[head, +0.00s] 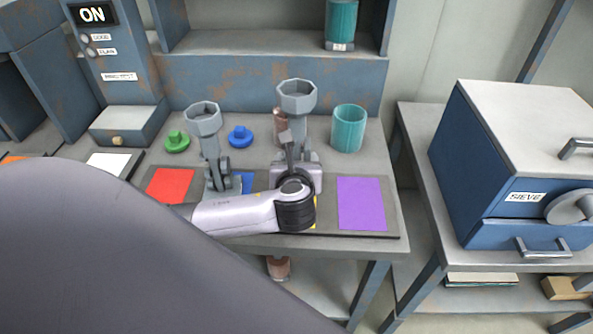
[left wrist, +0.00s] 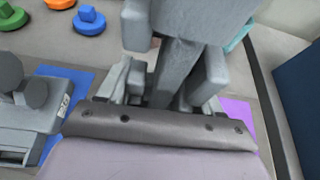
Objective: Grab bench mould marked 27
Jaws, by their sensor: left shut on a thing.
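Two grey moulds with octagonal cups on top stand on the bench. The left mould (head: 204,120) is upright over the blue mat (head: 248,183); part of it, with a small unreadable label, shows in the left wrist view (left wrist: 35,110). The right mould (head: 297,100) stands farther right, at my left gripper (head: 289,148). My left gripper is shut on this right mould, whose grey body (left wrist: 180,60) fills the middle of the left wrist view. The gripper and wrist hide its lower part. I cannot read the number 27 on either. My right gripper is not in view.
Red (head: 170,185) and purple (head: 362,203) mats flank the moulds. Green (head: 176,142) and blue (head: 239,136) knobbed pieces, a copper cylinder (head: 279,122) and a teal cylinder (head: 349,128) stand behind. A preheat unit (head: 118,75) is left; a blue sieve box (head: 500,190) is right.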

